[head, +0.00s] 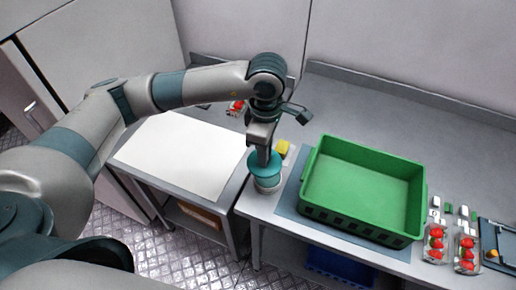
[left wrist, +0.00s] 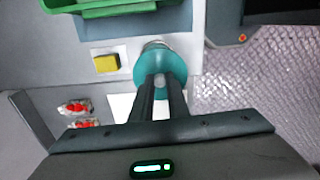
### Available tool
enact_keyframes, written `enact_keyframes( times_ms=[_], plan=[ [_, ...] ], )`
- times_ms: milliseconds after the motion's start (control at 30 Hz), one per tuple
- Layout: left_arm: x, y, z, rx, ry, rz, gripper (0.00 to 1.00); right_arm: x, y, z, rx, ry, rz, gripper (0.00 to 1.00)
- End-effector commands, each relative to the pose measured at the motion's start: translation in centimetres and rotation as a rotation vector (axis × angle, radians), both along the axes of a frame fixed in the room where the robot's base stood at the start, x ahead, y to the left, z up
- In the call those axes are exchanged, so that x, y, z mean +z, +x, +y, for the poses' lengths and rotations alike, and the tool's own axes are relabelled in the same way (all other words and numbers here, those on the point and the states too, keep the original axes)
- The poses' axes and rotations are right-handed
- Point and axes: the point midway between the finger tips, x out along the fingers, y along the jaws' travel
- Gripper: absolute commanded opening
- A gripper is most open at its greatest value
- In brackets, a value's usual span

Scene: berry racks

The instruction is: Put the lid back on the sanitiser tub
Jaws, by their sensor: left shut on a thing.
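The round teal lid (head: 262,168) is in my left gripper (head: 264,160), which comes down from above and is shut on the lid's small knob. The sanitiser tub (head: 268,187), whitish with a teal band, stands upright near the front edge of the counter, right under the lid. In the left wrist view the lid (left wrist: 176,62) is seen from above between my finger tips (left wrist: 160,84), and it hides most of the tub (left wrist: 155,45). I cannot tell whether the lid touches the rim or hangs just above it. My right gripper is not in view.
A green crate (head: 362,228) stands on a blue-grey mat (head: 288,198) to the right. A yellow sponge-like block (head: 282,148) lies behind the tub. A white board (head: 180,155) covers the left table. Strawberry punnets (head: 436,243) stand at the far right.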

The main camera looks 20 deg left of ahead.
Motion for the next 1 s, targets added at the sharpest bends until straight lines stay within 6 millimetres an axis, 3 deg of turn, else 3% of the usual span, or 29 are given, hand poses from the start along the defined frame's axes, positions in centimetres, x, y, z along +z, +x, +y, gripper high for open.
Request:
enact_keyframes(
  times_ms=[200,333,1000],
  plan=[
    [0.18,0.35,-0.81,0.264,-0.002,0.006,0.0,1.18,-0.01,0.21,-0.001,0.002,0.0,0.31],
    [0.12,0.44,-1.05,0.349,-0.003,0.008,0.0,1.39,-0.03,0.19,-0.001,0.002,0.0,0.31],
    [-0.33,0.52,-1.08,0.385,-0.001,0.008,0.0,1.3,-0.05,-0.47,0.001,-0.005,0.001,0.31]
  ],
)
